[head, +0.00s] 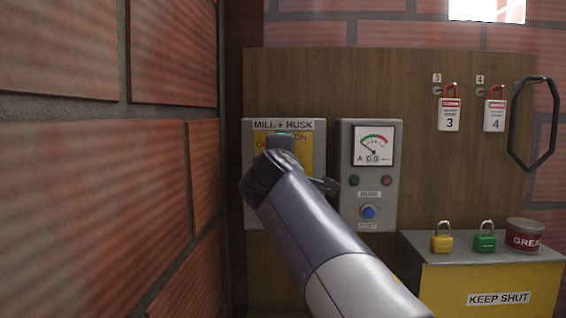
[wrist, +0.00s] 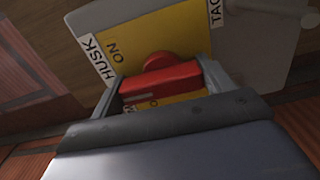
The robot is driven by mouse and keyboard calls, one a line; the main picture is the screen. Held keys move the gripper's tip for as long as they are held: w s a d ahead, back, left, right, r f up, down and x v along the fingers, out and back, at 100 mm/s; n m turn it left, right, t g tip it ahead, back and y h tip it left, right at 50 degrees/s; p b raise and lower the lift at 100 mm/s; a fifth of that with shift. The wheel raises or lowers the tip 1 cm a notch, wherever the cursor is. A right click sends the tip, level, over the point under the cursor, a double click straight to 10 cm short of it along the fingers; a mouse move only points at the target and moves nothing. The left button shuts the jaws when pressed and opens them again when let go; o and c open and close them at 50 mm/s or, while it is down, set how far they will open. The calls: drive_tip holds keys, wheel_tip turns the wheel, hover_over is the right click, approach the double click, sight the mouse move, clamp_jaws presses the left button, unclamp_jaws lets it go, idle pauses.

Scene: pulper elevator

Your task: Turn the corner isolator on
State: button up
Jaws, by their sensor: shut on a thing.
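The isolator is a grey box with a yellow face (head: 304,155) under a "MILL + HUSK" label, in the corner beside the brick wall. My arm hides most of its face in the head view. In the wrist view the yellow face (wrist: 165,35) shows the word "ON" at its left, and a red handle (wrist: 165,82) with a round red hub stands out from it. My gripper (wrist: 162,79) is shut on the red handle, one finger at each side. In the head view my gripper (head: 281,143) is over the box, its fingers mostly hidden.
A brick wall (head: 160,150) stands close on the left. A meter box (head: 391,180) with a blue button is just right of the isolator. Further right are hanging tags, a black hand ring (head: 552,120), padlocks and a grease tin (head: 525,236) on a yellow-fronted box.

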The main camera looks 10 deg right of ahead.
drive_tip(key=o, duration=1)
drive_tip(key=shift+s, duration=0.1)
drive_tip(key=b+v, duration=0.1)
drive_tip(key=v, duration=0.9)
drive_tip(key=shift+s+a+b, duration=0.1)
drive_tip(key=shift+s+b, duration=0.25)
drive_tip(key=shift+b, duration=0.05)
drive_tip(key=p+x, duration=0.2)
drive_tip(key=x, duration=0.9)
drive_tip(key=shift+s+a, duration=0.1)
drive_tip(key=shift+s, duration=0.1)
